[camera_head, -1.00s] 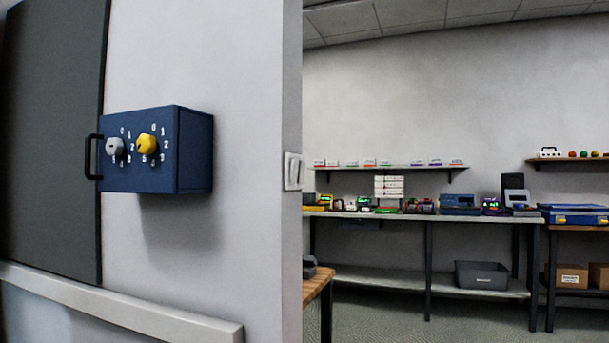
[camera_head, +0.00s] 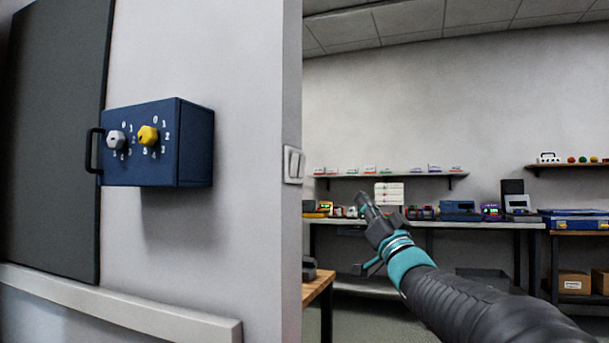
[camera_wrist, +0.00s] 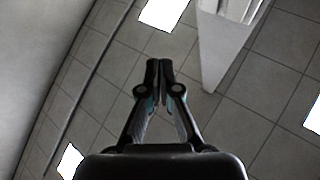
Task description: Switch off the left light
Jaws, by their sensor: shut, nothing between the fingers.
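A white double light switch (camera_head: 293,165) is on the end face of the white wall, near the middle of the head view. It has two rockers side by side, a left one (camera_head: 288,164) and a right one (camera_head: 298,165); their on or off position is too small to tell. My gripper (camera_head: 361,197) is right of the switch and a little lower, apart from it, pointing up and to the left. In the wrist view its fingers (camera_wrist: 158,62) are together, with nothing between them, against the ceiling. The switch cannot be made out in the wrist view.
A blue box (camera_head: 160,145) with a grey and a yellow knob is on the wall face at left, by a dark door (camera_head: 55,140). A wooden table (camera_head: 318,285) stands below the switch. A loaded workbench (camera_head: 480,224) and shelves are behind my arm.

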